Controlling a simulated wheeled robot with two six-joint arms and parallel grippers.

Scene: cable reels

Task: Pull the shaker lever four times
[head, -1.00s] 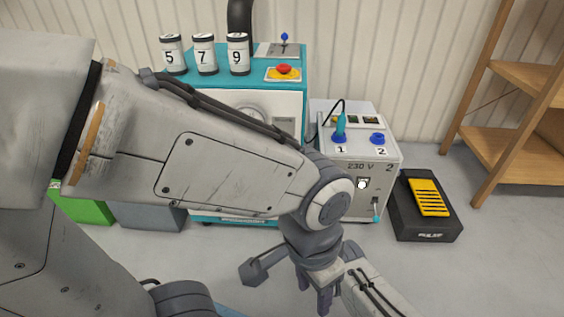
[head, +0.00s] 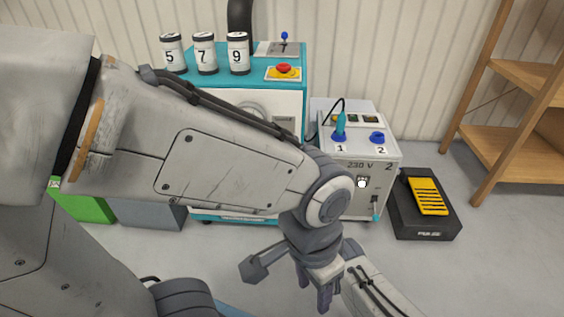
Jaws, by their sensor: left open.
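A small lever with a blue knob (head: 284,36) stands on a grey plate on top of the teal and white machine (head: 306,72). I cannot tell for sure that this is the shaker lever. My left gripper (head: 315,292) is open and empty, pointing down in front of the machines and well away from the blue knob. My left arm hides much of the machine's front. A pale link of my right arm comes in at the lower right; its gripper is mostly hidden behind my left wrist.
Canisters marked 5 (head: 172,54), 7 (head: 204,54) and 9 (head: 238,54) stand beside a red button (head: 284,69). A white 230 V unit (head: 350,150) carries a teal plug. A black box (head: 424,225) and wooden shelf (head: 520,134) stand right.

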